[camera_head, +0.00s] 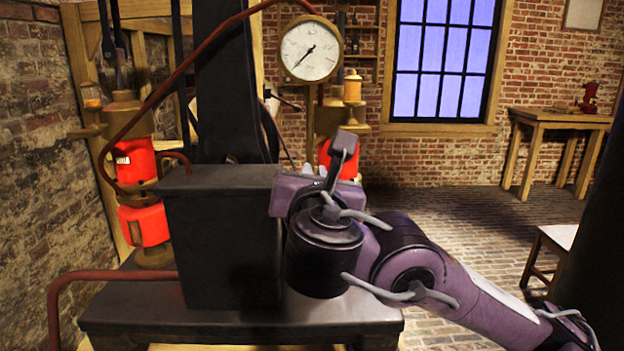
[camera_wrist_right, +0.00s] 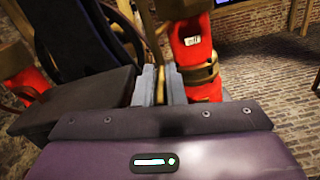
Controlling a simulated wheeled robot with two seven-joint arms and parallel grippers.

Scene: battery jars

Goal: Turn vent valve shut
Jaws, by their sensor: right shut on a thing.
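My right gripper (camera_head: 312,169) is beyond the dark box, in front of the right red jar (camera_head: 347,162). In the right wrist view its two grey fingers (camera_wrist_right: 160,86) stand close together and are shut on a small part. The red jar (camera_wrist_right: 193,62), with a white label and brass bands, stands just right of the fingers. A round white pressure gauge (camera_head: 310,50) is above; its needle slants to the lower left. My left gripper is not in view.
The dark box (camera_head: 220,240) stands on a black base (camera_head: 240,325) left of my right arm. Another red jar (camera_head: 135,160) with brass fittings stands at left. Dark red pipes (camera_head: 110,275) curve around. A wooden table (camera_head: 560,118) and open brick floor are at right.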

